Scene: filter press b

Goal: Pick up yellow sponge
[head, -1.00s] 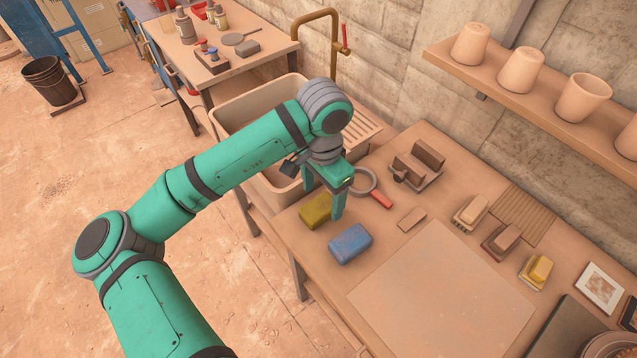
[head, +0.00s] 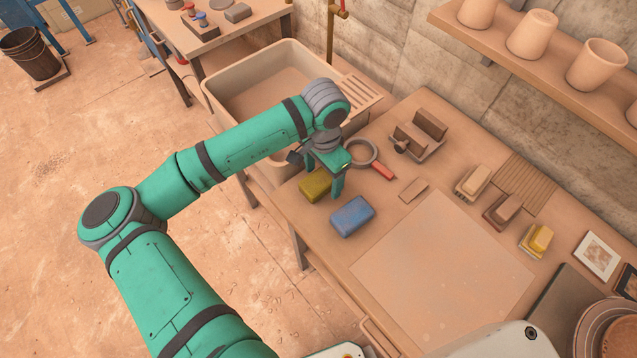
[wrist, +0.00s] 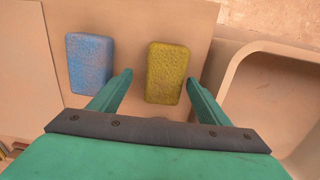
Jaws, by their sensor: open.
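The yellow sponge (head: 315,185) lies flat near the left front corner of the table, beside a blue sponge (head: 352,216). In the wrist view the yellow sponge (wrist: 166,73) shows between and beyond the two fingers, with the blue sponge (wrist: 90,63) to its left, outside the fingers. My gripper (head: 323,180) is open and empty, pointing down over the yellow sponge; it also shows in the wrist view (wrist: 160,84). One finger hangs between the two sponges in the head view. I cannot tell the exact height of the fingertips above the table.
A sink basin (head: 270,75) stands just left of the table (head: 372,278). A magnifier with a red handle (head: 376,165) and a grey-brown holder (head: 420,137) lie behind the gripper. A flat board (head: 440,262) and several brushes lie to the right. A shelf with cups (head: 530,36) hangs above.

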